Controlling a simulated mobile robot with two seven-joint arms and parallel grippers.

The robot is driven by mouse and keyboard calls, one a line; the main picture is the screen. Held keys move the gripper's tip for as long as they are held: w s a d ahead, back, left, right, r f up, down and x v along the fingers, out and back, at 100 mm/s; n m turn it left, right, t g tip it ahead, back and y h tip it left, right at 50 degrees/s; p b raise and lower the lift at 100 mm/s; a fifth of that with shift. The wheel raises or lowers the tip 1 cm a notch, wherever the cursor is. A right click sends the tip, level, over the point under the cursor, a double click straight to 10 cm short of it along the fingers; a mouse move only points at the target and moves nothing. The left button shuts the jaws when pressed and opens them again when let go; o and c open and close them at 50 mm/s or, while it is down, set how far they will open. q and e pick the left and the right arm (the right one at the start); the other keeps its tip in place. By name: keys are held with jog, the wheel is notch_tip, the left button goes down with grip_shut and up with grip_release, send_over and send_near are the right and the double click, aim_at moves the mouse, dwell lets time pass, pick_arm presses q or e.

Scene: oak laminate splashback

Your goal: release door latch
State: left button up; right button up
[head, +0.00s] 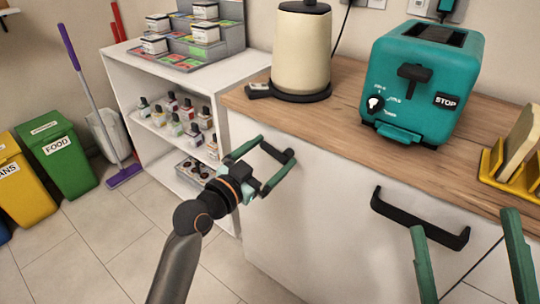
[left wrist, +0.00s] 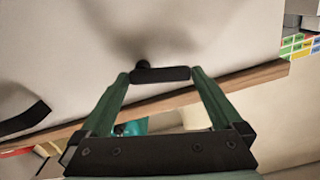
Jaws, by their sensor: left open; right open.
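A short black latch handle (head: 277,153) sits on the white cabinet front (head: 310,215), below the worktop's left end. My left gripper (head: 279,149) is open at it, with one green finger at each end of the bar. In the left wrist view, the black bar (left wrist: 162,75) spans the gap between the two fingertips (left wrist: 160,77), with a round black knob near its left end. I cannot tell whether the fingers touch it. My right gripper (head: 464,220) is open and empty at the bottom right, in front of the cabinet.
A long black handle (head: 420,220) is on the front further right. The wooden worktop (head: 345,100) holds a cream kettle (head: 302,50), a teal toaster (head: 422,80) and a yellow rack (head: 493,165). A white shelf unit (head: 120,75) stands left; bins are beyond.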

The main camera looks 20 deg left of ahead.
pick_arm(q)
jog(key=shift+c, duration=0.4)
jog(key=c, duration=0.9)
jog(key=shift+n+p, duration=0.7)
jog(key=shift+p, duration=0.2)
jog(key=shift+n+p, duration=0.35)
jog(key=shift+n, duration=0.05)
jog(key=shift+f+n, duration=0.3)
jog(key=shift+n, duration=0.2)
jog(key=o, duration=1)
jog(key=shift+a, duration=0.1)
